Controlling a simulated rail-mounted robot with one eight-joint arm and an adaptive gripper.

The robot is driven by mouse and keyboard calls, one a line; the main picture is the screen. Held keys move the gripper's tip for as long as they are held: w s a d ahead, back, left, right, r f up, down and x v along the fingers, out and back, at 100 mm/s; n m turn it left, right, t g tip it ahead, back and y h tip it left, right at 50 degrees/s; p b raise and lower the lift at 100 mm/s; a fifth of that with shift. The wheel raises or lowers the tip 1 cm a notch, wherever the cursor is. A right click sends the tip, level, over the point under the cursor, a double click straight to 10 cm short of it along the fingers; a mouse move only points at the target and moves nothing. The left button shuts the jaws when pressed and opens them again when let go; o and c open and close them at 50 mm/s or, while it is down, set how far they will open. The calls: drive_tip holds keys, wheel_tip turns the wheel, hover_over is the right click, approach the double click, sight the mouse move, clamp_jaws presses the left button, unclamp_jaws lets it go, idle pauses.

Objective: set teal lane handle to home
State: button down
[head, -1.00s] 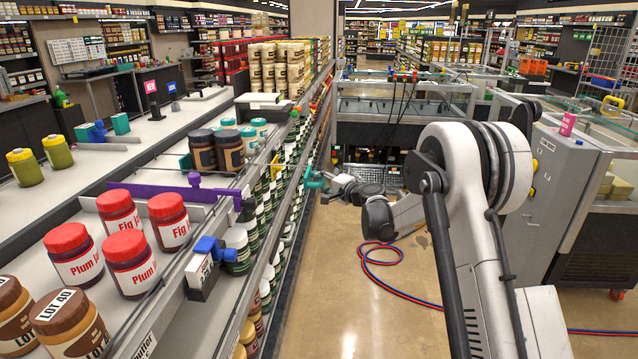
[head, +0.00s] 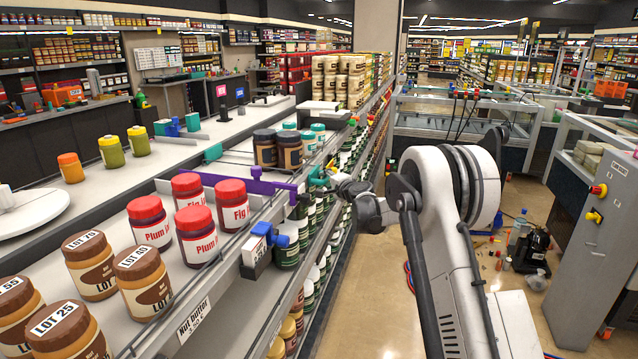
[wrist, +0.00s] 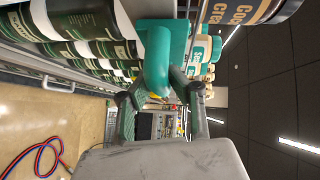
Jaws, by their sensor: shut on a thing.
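The teal lane handle (head: 318,180) is at the shelf's front edge, right of the purple lane handle (head: 256,174). In the wrist view the teal handle (wrist: 157,62) stands large between the fingers. My gripper (head: 331,186) is shut on it, reaching in from the aisle side; it also shows in the wrist view (wrist: 159,92). A teal block (head: 213,152), which looks like part of the same lane, sits left of the brown jars (head: 277,150) with a gap between. Much of the lane is hidden behind jars and the purple bar.
A blue lane handle (head: 272,237) with a label holder sits nearer on the shelf edge. Red-lidded jars (head: 195,225) and brown-lidded jars (head: 140,280) stand close by. Dark green jars (wrist: 85,50) fill the shelf below.

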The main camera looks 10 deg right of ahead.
drive_tip(key=shift+w+a, duration=0.1)
drive_tip(key=c, duration=1.6)
unclamp_jaws()
drive_tip(key=v, duration=1.2)
